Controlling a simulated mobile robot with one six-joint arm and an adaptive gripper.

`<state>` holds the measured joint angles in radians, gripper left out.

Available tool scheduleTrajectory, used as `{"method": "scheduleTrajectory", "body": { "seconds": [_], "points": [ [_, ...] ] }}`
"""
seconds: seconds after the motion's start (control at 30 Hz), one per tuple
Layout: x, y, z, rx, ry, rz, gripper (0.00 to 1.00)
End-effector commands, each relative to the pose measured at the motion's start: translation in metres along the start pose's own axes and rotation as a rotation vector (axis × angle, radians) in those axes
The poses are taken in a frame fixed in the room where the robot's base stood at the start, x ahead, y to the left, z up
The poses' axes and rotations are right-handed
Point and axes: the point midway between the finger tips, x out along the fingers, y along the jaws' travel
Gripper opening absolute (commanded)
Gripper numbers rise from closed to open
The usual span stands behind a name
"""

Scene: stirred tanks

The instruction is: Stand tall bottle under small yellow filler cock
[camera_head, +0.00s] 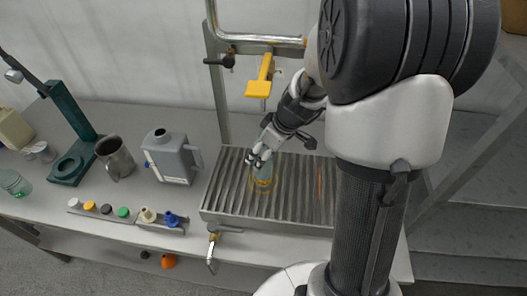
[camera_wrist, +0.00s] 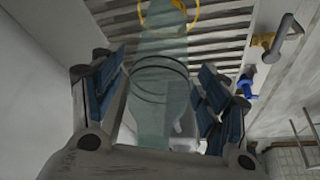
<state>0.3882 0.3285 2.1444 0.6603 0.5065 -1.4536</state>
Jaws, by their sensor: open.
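The tall bottle (camera_head: 265,172) is clear and greenish and stands upright on the slatted drip tray (camera_head: 225,190). A yellow ring (camera_head: 262,184) shows at its foot. In the wrist view the bottle (camera_wrist: 160,85) runs between the fingers, with its far end at the yellow ring (camera_wrist: 197,14). My gripper (camera_head: 258,157) is at the bottle's upper part; the wrist view shows its blue-padded fingers (camera_wrist: 160,92) open, one on either side. The yellow filler cock (camera_head: 264,88) hangs from the pipe above the back of the tray; its outlet over the bottle is hard to judge.
A grey jug (camera_head: 172,158), a metal mug (camera_head: 115,158) and a green stand (camera_head: 74,130) are left of the tray. A rack of coloured caps (camera_head: 106,209) lies in front. A brass tap (camera_head: 213,240) sticks out at the tray's front. An upright post borders the tray's left back.

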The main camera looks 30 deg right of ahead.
Motion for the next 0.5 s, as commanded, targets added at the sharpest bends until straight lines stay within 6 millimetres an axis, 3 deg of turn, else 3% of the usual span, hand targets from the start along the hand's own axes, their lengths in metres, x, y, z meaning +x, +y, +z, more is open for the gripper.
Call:
{"method": "scheduleTrajectory", "body": {
  "seconds": [0.3,0.5],
  "points": [
    [-0.072,0.001,-0.001,0.002,0.003,0.005,0.69],
    [-0.101,0.001,-0.001,0.002,0.002,0.003,0.69]
  ]
}}
